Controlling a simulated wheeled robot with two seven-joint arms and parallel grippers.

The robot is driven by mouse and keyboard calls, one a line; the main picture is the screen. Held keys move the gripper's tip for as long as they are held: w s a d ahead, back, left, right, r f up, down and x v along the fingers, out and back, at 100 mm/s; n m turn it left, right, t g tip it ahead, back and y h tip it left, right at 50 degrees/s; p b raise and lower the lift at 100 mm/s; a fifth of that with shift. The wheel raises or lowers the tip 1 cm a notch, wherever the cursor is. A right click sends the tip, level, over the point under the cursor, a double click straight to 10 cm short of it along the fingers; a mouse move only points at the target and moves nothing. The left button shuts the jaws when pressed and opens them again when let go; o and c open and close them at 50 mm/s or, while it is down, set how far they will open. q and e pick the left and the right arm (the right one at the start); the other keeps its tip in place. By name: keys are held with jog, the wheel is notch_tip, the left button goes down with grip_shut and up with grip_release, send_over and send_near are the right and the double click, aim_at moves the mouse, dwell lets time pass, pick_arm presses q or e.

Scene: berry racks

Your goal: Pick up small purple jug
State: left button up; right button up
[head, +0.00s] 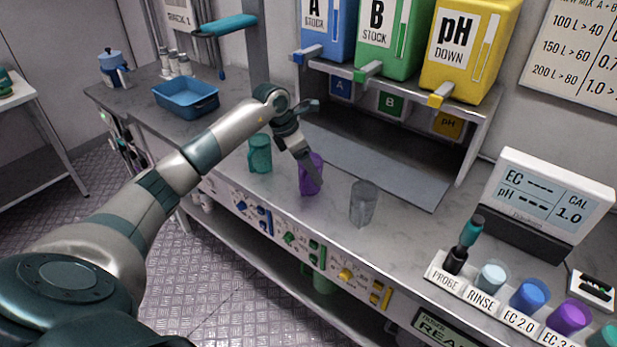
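The small purple jug (309,180) stands upright on the grey bench, between a teal jug (260,154) on its left and a clear grey jug (362,204) on its right. My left gripper (311,172) reaches down over the purple jug, with its fingers at the jug's upper part. The fingers overlap the jug in the view, and I cannot tell whether they grip it or only stand around it. My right gripper is not in view.
Blue, green and yellow stock containers (390,35) stand on a shelf behind. A blue tub (186,98) sits at the back left. A meter (545,205) and labelled cups (530,294) stand at the right. The bench's front edge (330,240) is close to the jugs.

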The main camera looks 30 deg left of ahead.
pick_arm(q)
jog(key=shift+w+d+f+p, duration=0.15)
jog(key=shift+w+f+p, duration=0.05)
jog(key=shift+f+p, duration=0.15)
jog(key=p+x, duration=0.1)
jog(key=x, duration=0.2)
jog(key=shift+w+f, duration=0.15)
jog(key=shift+f, duration=0.2)
jog(key=c, duration=1.2)
